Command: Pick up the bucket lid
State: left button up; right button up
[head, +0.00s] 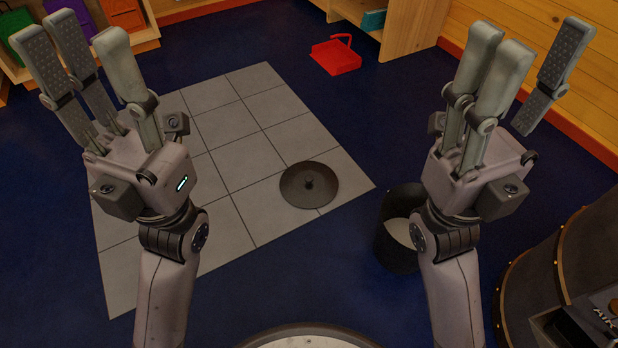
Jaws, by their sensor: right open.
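The bucket lid (309,186), a dark round disc with a small knob in its middle, lies flat on the grey tiled patch of floor between my arms. A dark bucket (396,245) with something pale inside stands on the blue floor to the right, partly hidden behind my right arm. My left gripper (92,62) is raised at the upper left with its fingers spread, open and empty. My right gripper (518,75) is raised at the upper right, its fingers apart, open and empty. Neither gripper touches the lid.
A red dustpan-like object (335,57) lies on the blue floor at the back. Wooden shelving (404,25) stands behind it, and colourful bags (62,25) sit in a wooden rack at upper left. A dark barrel-like object (575,265) is at lower right. The tiles (235,130) around the lid are clear.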

aim_at(308, 184)
jog(key=i+j+z, duration=0.1)
jog(key=z, duration=0.55)
jog(key=i+j+z, duration=0.2)
jog(key=j, duration=0.2)
jog(key=i+j+z, duration=0.2)
jog(key=j, duration=0.25)
jog(key=i+j+z, duration=0.2)
jog(key=j, duration=0.25)
jog(key=j+z, duration=0.2)
jog(key=j, duration=0.3)
jog(key=i+j, duration=0.1)
jog(key=j, duration=0.5)
jog(key=i+j, duration=0.1)
jog(key=j, duration=0.5)
